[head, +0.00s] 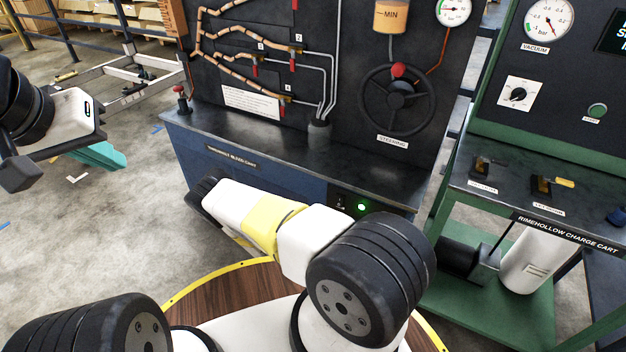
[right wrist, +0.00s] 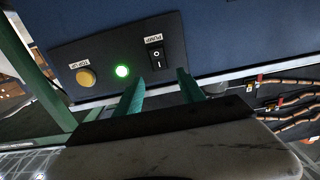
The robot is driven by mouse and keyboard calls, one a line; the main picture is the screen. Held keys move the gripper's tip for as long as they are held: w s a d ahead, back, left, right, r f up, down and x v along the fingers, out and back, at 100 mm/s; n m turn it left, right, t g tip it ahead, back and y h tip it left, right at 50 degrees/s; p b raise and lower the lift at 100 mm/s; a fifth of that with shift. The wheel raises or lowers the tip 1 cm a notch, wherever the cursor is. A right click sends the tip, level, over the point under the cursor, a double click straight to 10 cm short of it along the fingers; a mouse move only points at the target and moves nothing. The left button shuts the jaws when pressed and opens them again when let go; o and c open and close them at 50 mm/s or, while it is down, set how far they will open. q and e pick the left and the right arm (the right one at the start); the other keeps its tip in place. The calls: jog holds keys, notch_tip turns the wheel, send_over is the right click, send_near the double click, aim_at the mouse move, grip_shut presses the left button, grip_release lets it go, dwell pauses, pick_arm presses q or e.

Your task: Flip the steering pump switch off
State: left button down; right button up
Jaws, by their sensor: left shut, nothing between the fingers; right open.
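The pump switch (right wrist: 156,57) is a small black rocker marked O and I, under a PUMP label in the right wrist view. A lit green lamp (right wrist: 122,71) is beside it. In the head view the switch (head: 341,203) is small beside the glowing lamp (head: 361,207). I cannot tell which way the rocker is tilted. My right gripper (right wrist: 158,88) is open, with its teal fingertips apart and the switch appearing between and beyond them. It is hidden in the head view. My left gripper (head: 98,155) is shut and empty, off to the left, away from the cart.
The blue cart (head: 230,172) holds a board with hoses, red-handled valves and a black steering wheel (head: 398,95). A yellow top-up button (right wrist: 86,77) is on the switch panel. The green charge cart (head: 440,265) stands at right. My right arm crosses before the blue cart.

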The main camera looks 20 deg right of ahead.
aim_at(340, 199)
jog(key=shift+x, duration=3.85)
jog(key=shift+r, duration=0.1)
grip_shut()
